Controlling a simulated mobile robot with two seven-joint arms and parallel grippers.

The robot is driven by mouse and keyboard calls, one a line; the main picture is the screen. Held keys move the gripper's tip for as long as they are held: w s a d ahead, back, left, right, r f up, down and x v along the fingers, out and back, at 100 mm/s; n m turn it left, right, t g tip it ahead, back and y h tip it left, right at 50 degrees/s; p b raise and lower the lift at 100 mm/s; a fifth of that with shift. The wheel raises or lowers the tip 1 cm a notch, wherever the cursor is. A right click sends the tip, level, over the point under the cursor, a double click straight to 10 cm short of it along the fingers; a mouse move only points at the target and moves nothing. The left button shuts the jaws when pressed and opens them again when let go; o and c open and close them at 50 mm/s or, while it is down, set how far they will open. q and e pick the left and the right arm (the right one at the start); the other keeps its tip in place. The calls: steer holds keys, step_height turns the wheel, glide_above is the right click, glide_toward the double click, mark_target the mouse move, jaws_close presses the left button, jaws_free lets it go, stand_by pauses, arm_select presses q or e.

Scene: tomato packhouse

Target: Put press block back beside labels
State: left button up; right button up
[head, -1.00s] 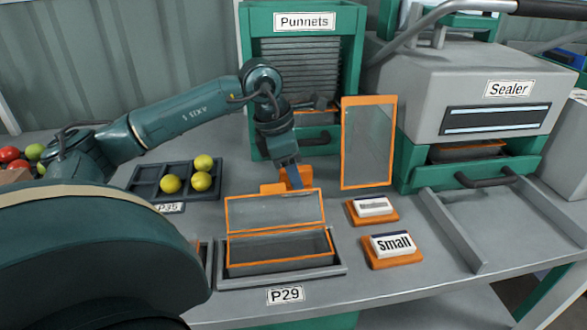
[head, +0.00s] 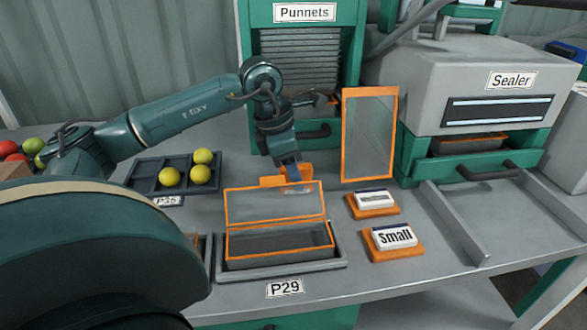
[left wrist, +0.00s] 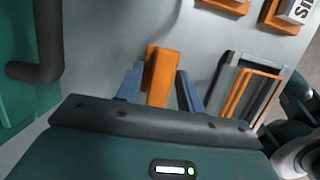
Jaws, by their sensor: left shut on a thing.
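The orange press block (head: 271,181) is behind the open punnet, near the Punnets dispenser. My left gripper (head: 292,177) points down at it, with its blue fingers on the block and partly hiding it. In the left wrist view the block (left wrist: 161,76) sits between the two fingers of my left gripper (left wrist: 160,90). Two label stacks on orange bases stand to the right: a plain-looking one (head: 373,200) and one reading "Small" (head: 393,238). My right gripper is not in view.
A clear orange-edged punnet (head: 275,256) with raised lid sits in a grey tray by the P29 sign. An upright orange-framed panel (head: 369,135) stands behind the labels. The sealer (head: 470,95) is at right. Yellow tomatoes (head: 200,174) lie in a dark tray at left.

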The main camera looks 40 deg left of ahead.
arm_select(q)
steer(key=shift+f, duration=0.3)
steer(key=o, duration=0.9)
steer(key=shift+c, duration=0.2)
steer(key=shift+c, duration=1.3)
steer(key=shift+r+p, duration=2.7)
steer(key=shift+r, duration=0.8)
